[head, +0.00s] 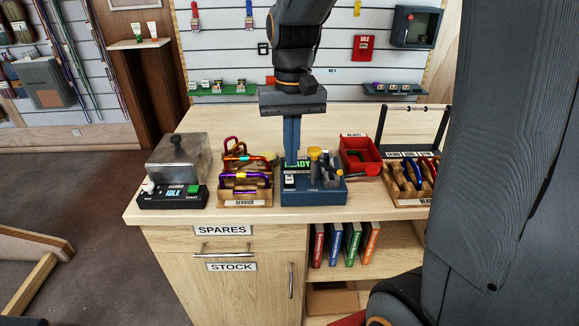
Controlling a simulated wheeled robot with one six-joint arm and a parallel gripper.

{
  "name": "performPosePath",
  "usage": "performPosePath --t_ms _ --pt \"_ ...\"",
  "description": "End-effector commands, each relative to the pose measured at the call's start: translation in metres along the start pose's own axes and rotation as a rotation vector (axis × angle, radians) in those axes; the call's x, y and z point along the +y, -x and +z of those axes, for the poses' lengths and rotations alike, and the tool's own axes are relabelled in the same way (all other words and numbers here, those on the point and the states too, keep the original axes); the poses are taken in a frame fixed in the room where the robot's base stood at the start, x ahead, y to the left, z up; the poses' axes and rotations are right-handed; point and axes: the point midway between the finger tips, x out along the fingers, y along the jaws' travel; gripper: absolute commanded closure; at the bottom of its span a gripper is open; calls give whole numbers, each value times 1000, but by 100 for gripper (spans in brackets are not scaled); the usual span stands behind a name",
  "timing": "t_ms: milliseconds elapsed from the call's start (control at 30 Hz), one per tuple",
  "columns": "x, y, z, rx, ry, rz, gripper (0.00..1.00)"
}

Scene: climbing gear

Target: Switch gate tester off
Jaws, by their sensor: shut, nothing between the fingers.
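The gate tester appears to be the blue box (313,196) at the middle front of the counter. A green display on it, partly hidden by my gripper, seems to read READY. A small white switch (290,181) sits on its left front; I cannot make out its position. A yellow knob and grey clamp parts stand on its right half. My gripper (291,162) points straight down, shut and empty, with its tips at the back left of the tester, just behind the switch. I cannot tell whether the tips touch it.
A wooden SERVICE tray (246,197) of carabiners stands close left of the tester. Further left is a black machine (172,196) marked IDLE. A red bin (361,155) and a wooden rack (409,200) stand to the right. The counter behind is mostly clear.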

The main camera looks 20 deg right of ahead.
Motion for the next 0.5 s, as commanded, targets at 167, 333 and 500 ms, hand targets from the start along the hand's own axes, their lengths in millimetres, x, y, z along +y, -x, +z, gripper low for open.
performPosePath --t_ms 167,333,500 --pt "-4 55 -32 -88 -92 -2 100" --pt "-5 79 -39 -134 -129 0 100" --pt "-5 69 -36 -144 -134 1 100"
